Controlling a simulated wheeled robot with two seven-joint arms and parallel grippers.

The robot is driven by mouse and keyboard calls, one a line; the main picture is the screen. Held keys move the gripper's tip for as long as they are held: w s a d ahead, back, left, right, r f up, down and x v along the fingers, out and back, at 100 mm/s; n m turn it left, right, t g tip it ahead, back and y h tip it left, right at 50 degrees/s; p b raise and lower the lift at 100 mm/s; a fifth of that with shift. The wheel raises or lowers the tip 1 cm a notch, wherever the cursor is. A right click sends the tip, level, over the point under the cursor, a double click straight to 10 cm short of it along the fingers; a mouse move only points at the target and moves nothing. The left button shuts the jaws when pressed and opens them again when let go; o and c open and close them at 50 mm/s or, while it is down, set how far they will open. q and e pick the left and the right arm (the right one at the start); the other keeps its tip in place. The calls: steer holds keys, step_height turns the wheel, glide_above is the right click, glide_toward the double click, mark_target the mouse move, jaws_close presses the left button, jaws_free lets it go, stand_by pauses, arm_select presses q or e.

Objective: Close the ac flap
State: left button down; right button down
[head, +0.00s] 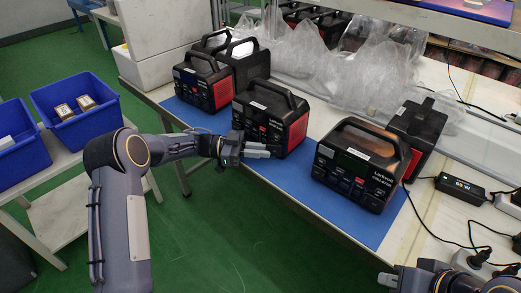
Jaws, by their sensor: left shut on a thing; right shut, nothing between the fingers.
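The middle power station (266,115), black with red sides and a top handle, stands on the blue mat. My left gripper (262,150) is at its lower front, with the fingers pointing right. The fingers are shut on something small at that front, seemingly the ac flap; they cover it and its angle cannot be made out. My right gripper (387,280) is shut and empty at the bottom right, apart from the stations.
Another power station (355,163) stands to the right on the blue mat (300,190), and more stand behind. Black cables and an adapter (459,187) lie at the right. Blue bins (78,115) stand at the left. The green floor before the bench is clear.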

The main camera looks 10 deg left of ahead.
arm_select(q)
steer(key=shift+d+g, duration=0.1)
steer(key=shift+g, duration=0.2)
steer(key=c, duration=1.5)
jaws_free()
steer(key=shift+s+r, duration=0.1)
